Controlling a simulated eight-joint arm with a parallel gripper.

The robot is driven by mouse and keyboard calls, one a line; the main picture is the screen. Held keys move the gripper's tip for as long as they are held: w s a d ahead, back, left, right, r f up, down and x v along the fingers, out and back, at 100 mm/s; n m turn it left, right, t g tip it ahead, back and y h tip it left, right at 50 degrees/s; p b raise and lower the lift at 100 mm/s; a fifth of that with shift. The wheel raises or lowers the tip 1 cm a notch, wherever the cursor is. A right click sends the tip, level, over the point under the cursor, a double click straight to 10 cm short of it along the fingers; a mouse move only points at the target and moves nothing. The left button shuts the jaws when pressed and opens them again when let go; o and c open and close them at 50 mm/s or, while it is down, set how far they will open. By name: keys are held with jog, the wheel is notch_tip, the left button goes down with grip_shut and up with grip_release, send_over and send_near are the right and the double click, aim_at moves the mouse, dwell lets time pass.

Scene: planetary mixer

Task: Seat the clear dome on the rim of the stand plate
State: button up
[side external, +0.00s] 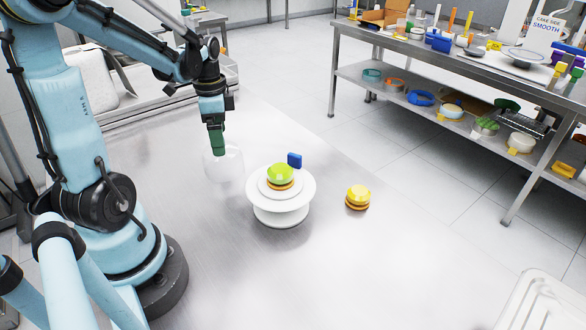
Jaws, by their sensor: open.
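The clear dome (230,168) is a faint see-through shape left of the white stand. It looks upright, but I cannot tell whether it rests on the steel table. My gripper (217,150) points down with green fingers, overlapping the dome's top in the picture. It is open; whether its fingers touch the dome's knob is too small to tell. The white stand plate (306,191) is round on a wide white base. On it sits a smaller white disc bearing a small layered cake (280,175) with a green top. The plate has no dome over it.
A yellow-topped layered cake (358,196) stands right of the stand. The steel table (330,270) is clear in front. A cluttered shelf bench (430,55) stands behind at right; a white tray (545,303) is front right.

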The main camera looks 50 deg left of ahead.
jog(key=shift+f, duration=0.65)
jog(key=c, duration=1.1)
jog(key=shift+c, duration=0.2)
